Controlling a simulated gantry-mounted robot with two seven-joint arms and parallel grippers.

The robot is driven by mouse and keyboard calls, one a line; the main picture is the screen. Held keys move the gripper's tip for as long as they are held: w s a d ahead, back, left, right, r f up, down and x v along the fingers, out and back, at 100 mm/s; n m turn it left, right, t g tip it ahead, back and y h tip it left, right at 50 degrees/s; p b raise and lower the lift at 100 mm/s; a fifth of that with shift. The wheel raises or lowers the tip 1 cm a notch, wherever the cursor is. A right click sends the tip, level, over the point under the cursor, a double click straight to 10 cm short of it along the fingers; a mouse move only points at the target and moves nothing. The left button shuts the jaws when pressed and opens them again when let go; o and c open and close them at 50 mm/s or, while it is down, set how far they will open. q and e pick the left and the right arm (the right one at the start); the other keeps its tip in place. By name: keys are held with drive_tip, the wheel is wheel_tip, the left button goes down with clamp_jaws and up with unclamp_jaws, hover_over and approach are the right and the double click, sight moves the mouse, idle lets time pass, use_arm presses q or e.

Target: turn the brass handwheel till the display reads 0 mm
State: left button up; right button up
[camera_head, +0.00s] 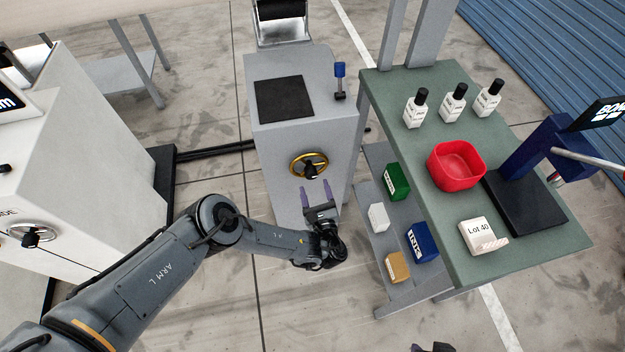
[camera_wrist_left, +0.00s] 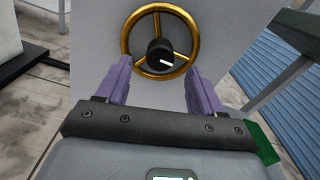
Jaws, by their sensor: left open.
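The brass handwheel (camera_head: 309,153) is on the sloped front of a grey cabinet, with a black hub knob (camera_head: 312,171). In the left wrist view the wheel (camera_wrist_left: 128,40) is just ahead, and its hub (camera_wrist_left: 160,52) carries a white mark pointing right and slightly down. My left gripper (camera_head: 316,189) is open and empty, its purple fingers pointing at the wheel's lower part, apparently short of it. A screen (camera_head: 9,103) at the left edge is cut off; only a letter like "m" shows, no number. A small dark piece at the bottom edge may be my right gripper; its jaws are unclear.
A white machine (camera_head: 100,130) with a silver wheel (camera_head: 33,233) stands left. The cabinet top has a black pad (camera_head: 284,99) and a blue-topped lever (camera_head: 340,78). A green bench (camera_head: 400,84) right of the cabinet holds bottles, a red bowl (camera_head: 456,165) and a white box (camera_head: 477,235).

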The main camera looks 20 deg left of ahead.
sight(312, 176)
use_arm(q)
drive_tip(key=shift+b+x, duration=0.55)
drive_tip(key=shift+x, duration=1.9)
drive_tip(key=shift+d, duration=0.1)
drive_tip(key=c, duration=1.1)
drive_tip(key=shift+o, duration=0.2)
drive_tip(key=shift+n, duration=0.3)
